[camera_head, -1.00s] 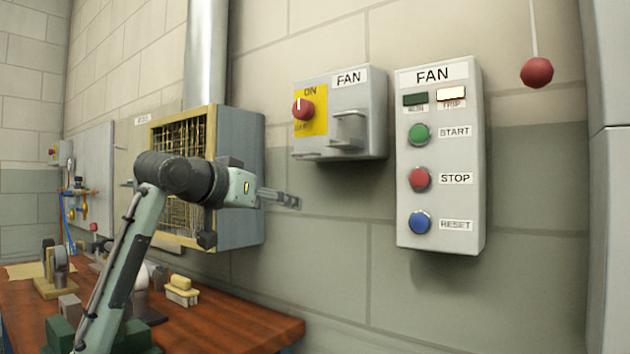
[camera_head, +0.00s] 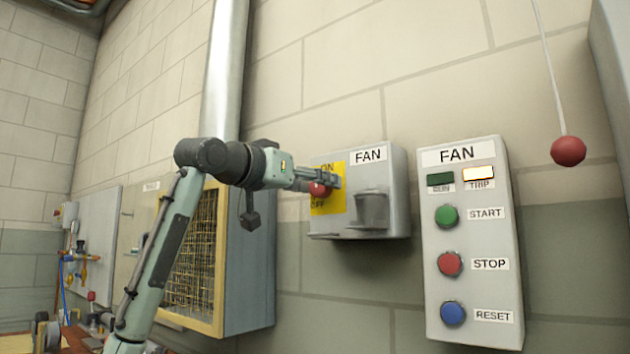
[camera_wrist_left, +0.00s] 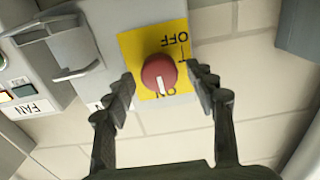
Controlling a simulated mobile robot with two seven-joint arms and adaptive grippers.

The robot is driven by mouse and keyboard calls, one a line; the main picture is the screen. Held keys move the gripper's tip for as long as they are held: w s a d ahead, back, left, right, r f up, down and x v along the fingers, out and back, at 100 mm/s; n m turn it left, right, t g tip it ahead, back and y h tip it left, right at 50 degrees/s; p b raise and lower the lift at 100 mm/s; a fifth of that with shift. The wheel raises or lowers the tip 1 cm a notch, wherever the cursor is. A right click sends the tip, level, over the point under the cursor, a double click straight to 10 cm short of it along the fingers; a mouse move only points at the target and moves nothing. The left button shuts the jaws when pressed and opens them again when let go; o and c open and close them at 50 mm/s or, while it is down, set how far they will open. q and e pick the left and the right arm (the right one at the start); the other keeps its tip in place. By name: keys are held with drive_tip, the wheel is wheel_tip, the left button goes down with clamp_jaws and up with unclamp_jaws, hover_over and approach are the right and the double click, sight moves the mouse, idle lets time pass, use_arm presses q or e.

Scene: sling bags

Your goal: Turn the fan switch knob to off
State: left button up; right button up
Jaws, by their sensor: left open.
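The red fan switch knob (camera_head: 319,189) sits on a yellow plate (camera_head: 338,203) marked ON and OFF, on the grey FAN box (camera_head: 398,165) on the wall. In the left wrist view the knob (camera_wrist_left: 159,74) has a white mark that points toward the ON label. My left gripper (camera_head: 325,181) is at the knob in the head view and partly covers it. In the wrist view its open fingers (camera_wrist_left: 163,85) stand on either side of the knob, with gaps, not closed on it. My right gripper is not in view.
A second FAN panel (camera_head: 473,314) with START, STOP and RESET buttons is to the right; its TRIP lamp (camera_head: 479,173) is lit. A grey bracket (camera_head: 372,208) juts from the switch box beside the knob. A red ball (camera_head: 568,151) hangs on a cord. A mesh-fronted box (camera_head: 248,260) is left.

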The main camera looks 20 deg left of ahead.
use_arm(q)
drive_tip(key=shift+w, duration=0.15)
drive_tip(key=c, duration=1.2)
drive_tip(key=shift+o, duration=0.2)
